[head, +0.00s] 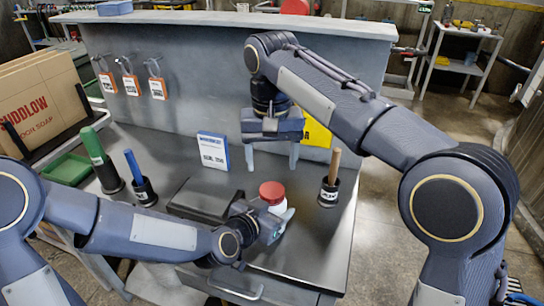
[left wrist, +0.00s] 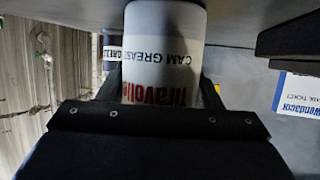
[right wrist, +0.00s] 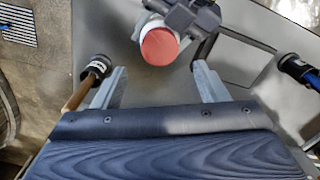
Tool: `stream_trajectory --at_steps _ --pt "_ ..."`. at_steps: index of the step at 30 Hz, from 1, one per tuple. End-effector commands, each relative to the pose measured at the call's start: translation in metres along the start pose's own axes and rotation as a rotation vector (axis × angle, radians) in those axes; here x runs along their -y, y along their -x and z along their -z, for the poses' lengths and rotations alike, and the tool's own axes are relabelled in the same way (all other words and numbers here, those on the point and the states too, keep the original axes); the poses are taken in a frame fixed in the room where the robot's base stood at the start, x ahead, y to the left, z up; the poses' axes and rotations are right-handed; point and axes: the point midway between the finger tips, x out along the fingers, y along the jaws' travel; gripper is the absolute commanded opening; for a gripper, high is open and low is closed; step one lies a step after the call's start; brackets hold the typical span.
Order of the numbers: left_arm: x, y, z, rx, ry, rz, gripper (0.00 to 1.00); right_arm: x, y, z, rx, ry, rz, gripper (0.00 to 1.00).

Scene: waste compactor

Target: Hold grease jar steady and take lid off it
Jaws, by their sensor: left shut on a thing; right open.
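The grease jar (head: 275,207) is white with a red lid (head: 272,190) and stands upright on the dark metal table. The left wrist view shows its label, upside down, on the white jar body (left wrist: 165,50). My left gripper (head: 277,222) is shut on the jar body from the side. My right gripper (head: 270,165) is open and empty, pointing down above and behind the jar. In the right wrist view the red lid (right wrist: 159,46) lies beyond the open fingertips (right wrist: 160,75), not between them. The lid sits on the jar.
A black holder with a wooden-handled tool (head: 329,190) stands right of the jar. A blue and white card box (head: 213,150) stands behind left. Black holders with a green tool (head: 93,146) and a blue tool (head: 134,165) stand at left. A dark flat case (head: 204,200) lies left of the jar.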

Motion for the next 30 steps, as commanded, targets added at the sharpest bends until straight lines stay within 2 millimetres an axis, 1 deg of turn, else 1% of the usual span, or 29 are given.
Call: stream_trajectory --at_steps 2,5,12,18,22,29,30 --pt "0.000 0.000 0.000 -0.001 0.000 0.000 0.00 -0.001 -0.001 0.000 0.000 0.003 0.001 0.67" --pt "0.000 0.000 0.000 -0.001 0.000 0.000 0.00 -0.001 -0.009 0.000 0.000 0.004 0.000 0.67" --pt "0.000 0.000 0.000 -0.001 0.000 0.000 0.00 -0.001 -0.047 0.000 0.001 0.003 -0.001 0.67" --pt "0.000 0.000 0.000 -0.001 0.000 0.000 0.00 -0.001 -0.070 0.000 -0.001 0.004 0.000 0.67" --pt "0.000 0.000 0.000 -0.001 0.000 0.000 0.00 -0.001 -0.076 0.000 -0.002 0.004 0.001 0.67" --pt "0.000 0.000 0.000 -0.001 0.000 0.000 0.00 -0.001 -0.077 0.000 -0.003 0.004 0.001 0.67" --pt "0.000 0.000 0.000 -0.001 0.000 0.000 0.00 -0.001 -0.077 0.000 -0.003 0.004 0.001 0.66"
